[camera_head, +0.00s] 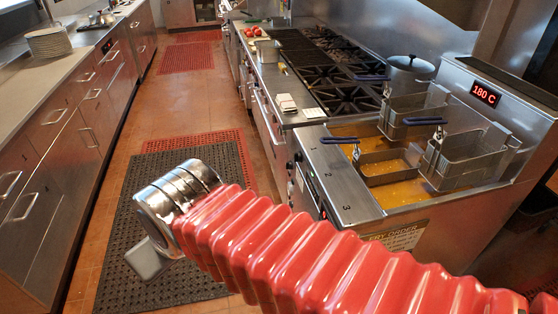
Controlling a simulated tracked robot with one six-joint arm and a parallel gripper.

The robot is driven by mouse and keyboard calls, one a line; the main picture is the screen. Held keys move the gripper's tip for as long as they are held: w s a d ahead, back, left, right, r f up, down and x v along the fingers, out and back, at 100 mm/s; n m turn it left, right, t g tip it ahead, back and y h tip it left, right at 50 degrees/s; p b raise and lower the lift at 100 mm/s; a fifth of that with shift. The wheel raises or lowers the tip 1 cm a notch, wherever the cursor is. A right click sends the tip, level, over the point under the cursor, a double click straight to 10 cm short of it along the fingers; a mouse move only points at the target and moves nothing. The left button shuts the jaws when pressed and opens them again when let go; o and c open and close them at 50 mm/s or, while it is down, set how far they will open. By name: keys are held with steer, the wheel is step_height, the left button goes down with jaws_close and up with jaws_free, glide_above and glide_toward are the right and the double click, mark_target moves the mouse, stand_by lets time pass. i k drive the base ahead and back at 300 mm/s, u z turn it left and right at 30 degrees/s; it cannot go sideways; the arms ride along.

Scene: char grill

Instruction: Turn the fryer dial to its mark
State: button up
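The steel fryer (352,205) stands at the right, with oil in its vat and a red "180 C" display (485,94) at its back. Small dark round knobs (298,157) show at the left end of its front edge. I cannot tell which is the dial, and no mark on it is readable. My gripper (148,262) is at the end of my red ribbed arm, left of the fryer and apart from it, over the floor mat. Only a grey flat part shows below the metal wrist. Its fingers are mostly hidden, so its opening is not visible.
Wire baskets with blue handles (466,155) sit in and over the fryer. A burner range (335,75) and a pot (408,78) are behind it. A steel counter with drawers (75,130) runs along the left. The aisle between, with black and red mats, is clear.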

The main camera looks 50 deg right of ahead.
mark_target(298, 156)
steer(key=u, duration=0.05)
steer(key=i, duration=1)
